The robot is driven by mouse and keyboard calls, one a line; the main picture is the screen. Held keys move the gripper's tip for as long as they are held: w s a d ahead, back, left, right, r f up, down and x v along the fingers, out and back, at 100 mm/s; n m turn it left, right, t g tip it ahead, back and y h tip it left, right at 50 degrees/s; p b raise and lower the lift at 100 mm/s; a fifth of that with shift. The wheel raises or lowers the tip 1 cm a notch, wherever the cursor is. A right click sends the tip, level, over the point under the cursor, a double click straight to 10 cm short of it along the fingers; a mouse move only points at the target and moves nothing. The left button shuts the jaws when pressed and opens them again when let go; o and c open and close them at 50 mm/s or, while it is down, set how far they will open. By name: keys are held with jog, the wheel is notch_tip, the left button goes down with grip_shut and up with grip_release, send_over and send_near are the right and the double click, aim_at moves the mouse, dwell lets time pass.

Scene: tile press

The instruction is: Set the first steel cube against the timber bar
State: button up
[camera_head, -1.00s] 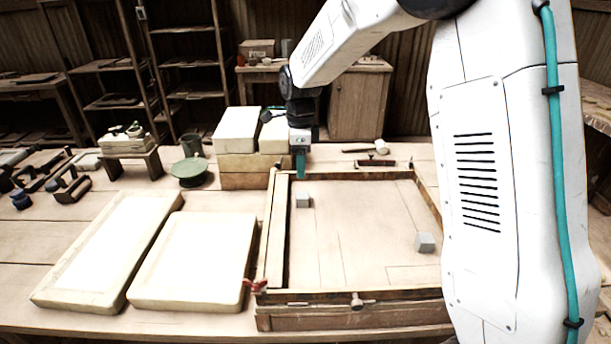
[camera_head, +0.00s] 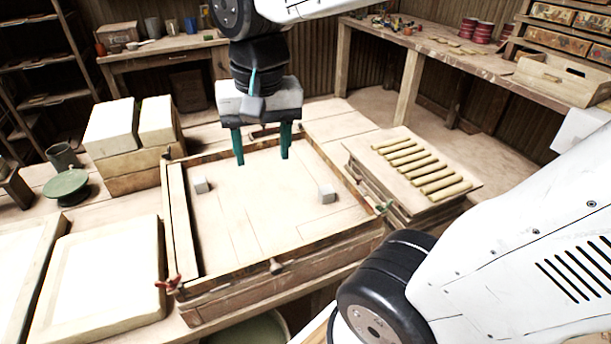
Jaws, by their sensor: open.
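Two small grey steel cubes lie on the floor of a shallow wooden frame tray (camera_head: 337,249). One cube (camera_head: 200,185) is at the left, close to the pale timber bar (camera_head: 183,228) along the left inner side, with a narrow gap between them. The other cube (camera_head: 326,194) is at the right, well away from the bar. I cannot tell which is the first. My gripper (camera_head: 262,158) points down over the back part of the tray, fingers spread wide and empty. It is behind and between the two cubes, apart from both.
A board with several yellow rods (camera_head: 421,165) stands on a stack right of the tray. Pale slabs in wooden frames (camera_head: 97,278) lie at the left. Stacked blocks (camera_head: 124,136) and a green dish (camera_head: 67,187) stand back left. The tray's middle is clear.

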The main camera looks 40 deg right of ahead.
jog(key=s+d+f+n, duration=0.1)
jog(key=s+f+n, duration=0.1)
jog(key=s+n, duration=0.3)
jog(key=s, duration=0.3)
jog(key=shift+s+d, duration=0.25)
jog(key=shift+s, duration=0.05)
jog(key=shift+w, duration=0.2)
dwell(0.4)
